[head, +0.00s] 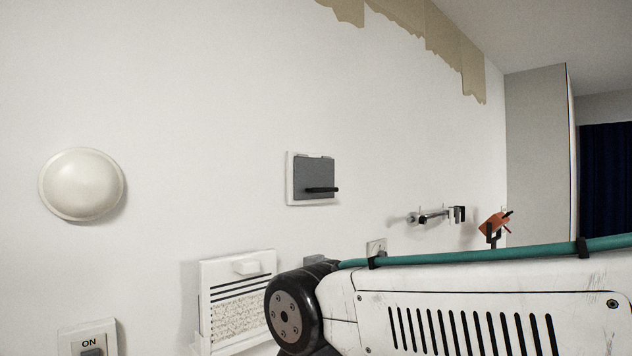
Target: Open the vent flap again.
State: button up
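The vent flap appears to be the grey hinged plate (313,174) on a white square frame on the wall, near the middle of the head view. A black bar handle (322,190) sticks out from its lower part. The plate lies flat against the frame and looks shut. My gripper is not in the head view. Only my white arm link and its black joint show at the lower right, below the flap, so I cannot see whether the gripper is open or shut.
A white slotted box (240,312) with a small white grip is on the wall at lower left, beside my arm joint. A round white dome (82,184) and an ON switch (91,343) are farther left. A metal fixture (428,216) and an orange object (494,223) are right.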

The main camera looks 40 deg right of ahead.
aim_at(313, 176)
jog(key=z, duration=0.05)
jog(key=k, duration=0.5)
jog(key=u, duration=0.8)
jog(key=i, duration=0.8)
jog(key=z, duration=0.95)
